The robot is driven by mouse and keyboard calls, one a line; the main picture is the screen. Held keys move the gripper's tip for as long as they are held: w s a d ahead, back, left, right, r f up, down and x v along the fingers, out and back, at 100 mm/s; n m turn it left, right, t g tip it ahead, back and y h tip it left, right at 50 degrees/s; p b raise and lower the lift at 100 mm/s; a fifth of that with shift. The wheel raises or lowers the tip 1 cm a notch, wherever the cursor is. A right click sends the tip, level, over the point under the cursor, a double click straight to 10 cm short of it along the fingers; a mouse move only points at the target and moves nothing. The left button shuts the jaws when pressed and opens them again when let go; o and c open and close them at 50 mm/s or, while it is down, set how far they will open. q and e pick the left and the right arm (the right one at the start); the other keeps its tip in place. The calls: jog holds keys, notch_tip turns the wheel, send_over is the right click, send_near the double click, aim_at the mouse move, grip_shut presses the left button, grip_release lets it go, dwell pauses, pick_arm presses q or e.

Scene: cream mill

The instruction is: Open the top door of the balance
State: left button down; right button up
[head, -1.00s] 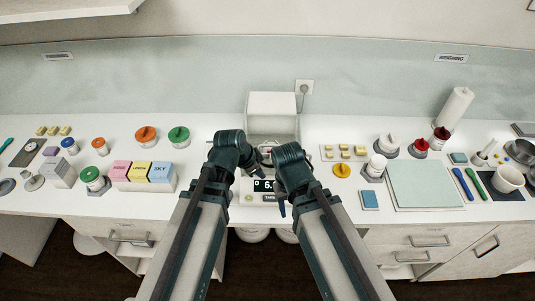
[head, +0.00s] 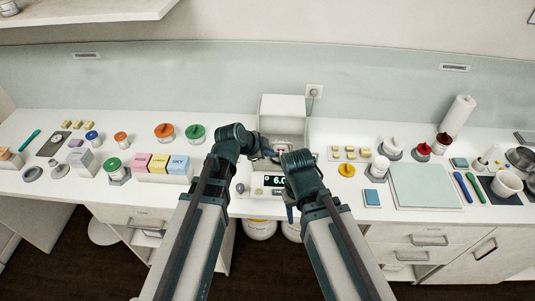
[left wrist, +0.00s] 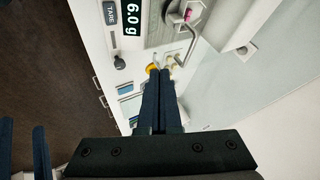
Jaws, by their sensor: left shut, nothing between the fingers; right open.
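The balance (head: 283,107) stands at the middle of the counter, a pale box with a tall back part and a front display reading 6.0. In the left wrist view its display (left wrist: 133,15) and a thin grey bar handle (left wrist: 190,42) show. My left gripper (head: 273,154) is shut and empty, in front of the balance's upper part. Its fingertips (left wrist: 166,70) appear close to the handle; I cannot tell if they touch. My right gripper (head: 291,212) is open, low by the balance's front right. A small pink thing (left wrist: 188,14) shows at the balance. My arms hide part of the balance.
Pink, yellow and blue boxes (head: 179,166) stand left of the balance. Small yellow blocks (head: 350,154) and a yellow-knobbed weight (head: 347,170) lie to its right, beside a pale green mat (head: 420,184). A wall socket (head: 315,91) is behind.

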pick_arm(q)
jog(key=w+d+f+b, duration=0.3)
jog(key=w+f+b, duration=0.1)
jog(key=w, duration=0.3)
jog(key=shift+w+f, duration=0.35)
send_near(280, 123)
jog(key=w+d+f, duration=0.1)
jog(key=w, duration=0.1)
jog(key=w+d+f, duration=0.2)
jog(key=w+d, duration=0.1)
jog(key=shift+w, duration=0.35)
jog(key=shift+s, duration=0.2)
